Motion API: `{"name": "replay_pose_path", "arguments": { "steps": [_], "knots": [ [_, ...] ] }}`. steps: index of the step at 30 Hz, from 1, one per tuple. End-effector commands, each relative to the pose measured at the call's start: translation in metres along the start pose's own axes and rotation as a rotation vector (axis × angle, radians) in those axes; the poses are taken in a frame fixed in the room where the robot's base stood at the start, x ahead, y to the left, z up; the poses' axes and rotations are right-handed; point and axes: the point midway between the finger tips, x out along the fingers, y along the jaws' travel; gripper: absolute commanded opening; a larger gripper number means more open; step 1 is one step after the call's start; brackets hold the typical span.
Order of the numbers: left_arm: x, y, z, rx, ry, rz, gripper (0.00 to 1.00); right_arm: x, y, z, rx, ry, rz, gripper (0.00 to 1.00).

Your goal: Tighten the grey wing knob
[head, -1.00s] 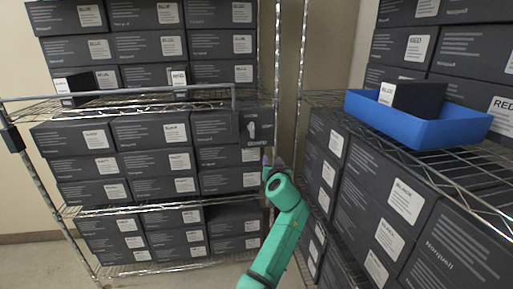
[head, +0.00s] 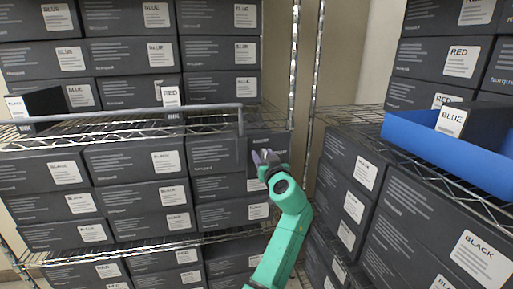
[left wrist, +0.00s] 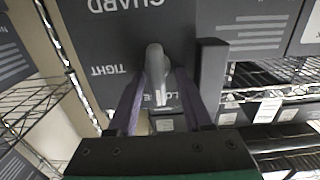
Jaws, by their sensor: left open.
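The grey wing knob (left wrist: 156,72) sits on a dark plate (left wrist: 115,32) in the left wrist view. The plate reads GUARD and TIGHT, with a partly covered word starting "LO". The knob's narrow end points toward the gripper and overlaps that covered word; TIGHT lies to its left. My left gripper (left wrist: 160,108) is open, its two purple fingers on either side of the knob, with gaps visible. In the head view my left gripper (head: 263,157) is at the right end of the left shelf, in front of the plate; the knob cannot be made out there. My right gripper is not in view.
A grey rail (head: 120,131) runs along the left shelf's front. Wire shelves hold stacked dark boxes (head: 130,177). A blue tray (head: 440,142) with a box (head: 470,122) sits on the right shelf.

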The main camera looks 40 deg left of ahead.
Motion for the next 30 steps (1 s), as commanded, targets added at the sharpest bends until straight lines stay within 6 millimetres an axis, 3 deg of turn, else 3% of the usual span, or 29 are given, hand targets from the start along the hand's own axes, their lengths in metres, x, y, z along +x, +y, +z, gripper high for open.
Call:
{"name": "replay_pose_path", "arguments": {
  "steps": [8,12,22,30],
  "knots": [
    [-0.001,0.001,0.000,0.001,0.000,0.001,0.50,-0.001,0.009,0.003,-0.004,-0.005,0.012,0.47],
    [-0.001,0.001,0.000,0.001,0.000,0.001,0.00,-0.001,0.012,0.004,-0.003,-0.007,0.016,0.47],
    [0.000,0.001,0.001,0.020,-0.001,0.001,0.00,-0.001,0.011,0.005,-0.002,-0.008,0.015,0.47],
    [-0.001,0.003,0.002,0.137,-0.002,0.001,0.00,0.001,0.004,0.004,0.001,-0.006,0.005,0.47]
  ]
}}
